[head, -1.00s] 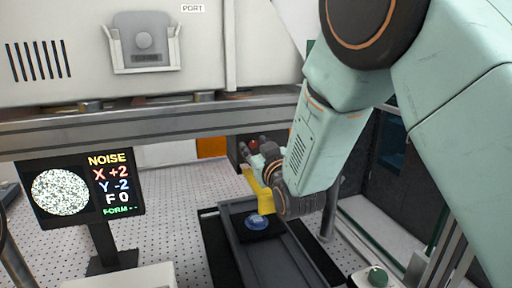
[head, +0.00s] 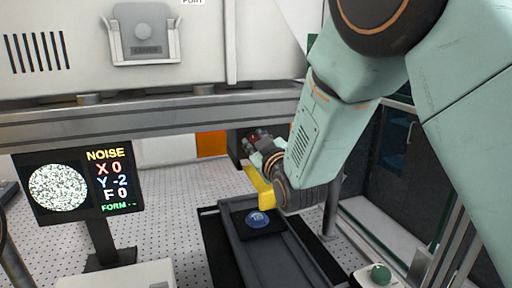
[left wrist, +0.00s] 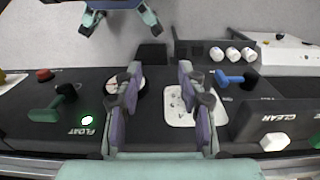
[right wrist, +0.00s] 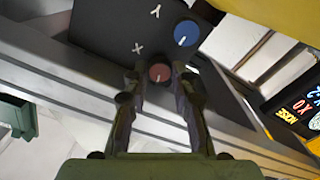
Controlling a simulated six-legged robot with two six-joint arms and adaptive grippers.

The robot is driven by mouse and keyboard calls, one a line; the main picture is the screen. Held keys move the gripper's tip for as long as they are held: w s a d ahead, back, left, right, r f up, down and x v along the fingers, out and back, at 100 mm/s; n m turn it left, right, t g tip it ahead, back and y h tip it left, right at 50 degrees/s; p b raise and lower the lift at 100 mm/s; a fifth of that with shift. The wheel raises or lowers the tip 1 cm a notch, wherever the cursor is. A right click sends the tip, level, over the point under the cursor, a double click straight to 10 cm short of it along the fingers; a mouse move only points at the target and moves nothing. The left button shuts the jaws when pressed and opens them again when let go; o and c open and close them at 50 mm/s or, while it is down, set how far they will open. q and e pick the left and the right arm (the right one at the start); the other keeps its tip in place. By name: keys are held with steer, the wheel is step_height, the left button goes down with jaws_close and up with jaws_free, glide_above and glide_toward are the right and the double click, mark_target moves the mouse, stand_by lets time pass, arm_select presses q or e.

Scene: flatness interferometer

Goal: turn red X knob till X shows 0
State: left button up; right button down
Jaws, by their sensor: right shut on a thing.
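The red X knob (right wrist: 160,73) is on a dark panel below the letter X in the right wrist view. My right gripper (right wrist: 158,80) is shut on it, one finger on each side. In the head view my right gripper (head: 260,143) reaches the dark knob box under the beam, and its fingers mostly hide the knob. The monitor (head: 78,185) reads NOISE, X 0, Y -2, F 0 and FORM with dashes. Its round picture is speckled. My left gripper (left wrist: 159,72) is open and empty above a dark console (left wrist: 160,130).
The blue Y knob (right wrist: 186,33) is close beside the red one. A dark tray (head: 262,262) holding a blue disc (head: 258,219) stands below my right arm. The console has a green FLOAT lever (left wrist: 48,113) and a blue lever (left wrist: 228,79).

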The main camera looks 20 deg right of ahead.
stand_by(0.4)
steer(key=c, duration=1.4)
jaws_free()
steer(key=o, duration=0.3)
steer(key=shift+s+r, duration=0.1)
steer(key=shift+s, duration=0.15)
steer(key=shift+w, duration=0.1)
steer(key=s, duration=1.2)
steer(key=shift+d, duration=0.15)
